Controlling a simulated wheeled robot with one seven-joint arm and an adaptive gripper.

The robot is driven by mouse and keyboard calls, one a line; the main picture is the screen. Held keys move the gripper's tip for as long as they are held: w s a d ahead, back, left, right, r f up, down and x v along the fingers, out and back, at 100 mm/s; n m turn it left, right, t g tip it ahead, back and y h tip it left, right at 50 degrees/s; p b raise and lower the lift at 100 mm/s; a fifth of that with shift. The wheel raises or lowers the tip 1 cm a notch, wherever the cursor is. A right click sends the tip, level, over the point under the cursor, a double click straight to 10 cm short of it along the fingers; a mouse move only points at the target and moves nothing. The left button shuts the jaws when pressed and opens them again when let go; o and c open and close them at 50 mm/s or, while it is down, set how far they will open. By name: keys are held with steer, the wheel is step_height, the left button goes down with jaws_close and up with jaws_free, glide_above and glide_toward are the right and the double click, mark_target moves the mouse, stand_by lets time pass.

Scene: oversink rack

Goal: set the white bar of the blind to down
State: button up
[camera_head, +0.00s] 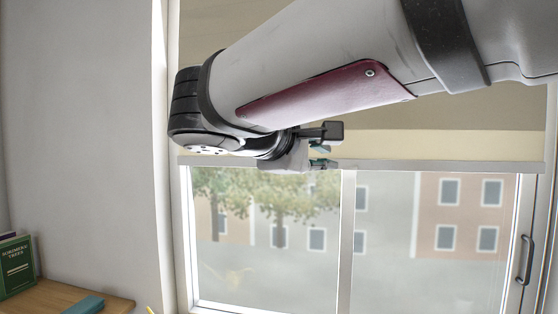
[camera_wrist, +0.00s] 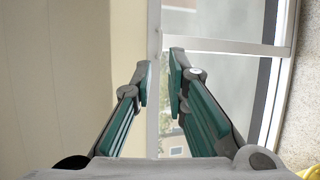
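The white bar (camera_head: 440,166) runs level along the bottom edge of the beige blind (camera_head: 450,145), across the upper part of the window. In the wrist view the white bar (camera_wrist: 154,30) runs up and down the picture, with the blind (camera_wrist: 60,70) on its left. My gripper (camera_head: 322,157) is at the bar, left of the middle of its length, partly hidden by my arm in the head view. In the wrist view my gripper (camera_wrist: 161,80) has its teal fingers apart, with the bar seen between or just beyond the tips. Contact cannot be told.
Window glass (camera_head: 390,240) with a white frame lies below the bar. A black handle (camera_head: 525,260) is on the right. A wall (camera_head: 80,120) stands at left, with a green book (camera_head: 17,266) on a wooden shelf (camera_head: 60,295) low at left.

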mark_target(349, 168)
steer(key=p+x, duration=0.2)
steer(key=x, duration=1.1)
steer(key=shift+w+d+f, duration=0.15)
steer(key=shift+w+d, duration=0.05)
steer(key=shift+d, duration=0.15)
jaws_close()
